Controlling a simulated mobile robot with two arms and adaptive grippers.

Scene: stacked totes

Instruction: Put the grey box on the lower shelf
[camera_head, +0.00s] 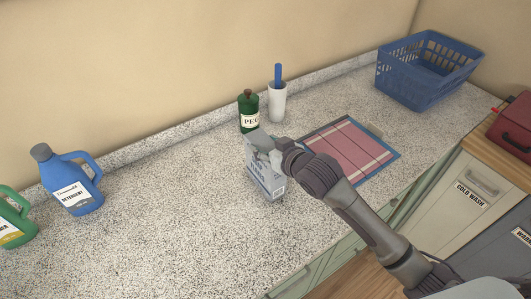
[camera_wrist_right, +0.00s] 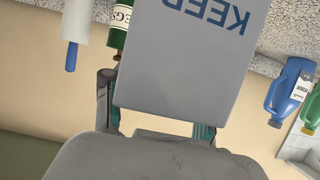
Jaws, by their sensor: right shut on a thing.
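The grey box (camera_head: 266,180) is upright at the middle of the speckled counter, with blue print on its side. My right gripper (camera_head: 262,147) is at the top of the box and shut on it. My left gripper is not in view. No lower shelf can be made out.
Behind the box stand a green bottle (camera_head: 248,112) and a white cup (camera_head: 277,103). A pink cloth on a blue-edged board (camera_head: 352,152) lies right. A blue basket (camera_head: 425,70) is far right, detergent jugs (camera_head: 72,185) left. A COLD WASH bin (camera_head: 470,192) is below right.

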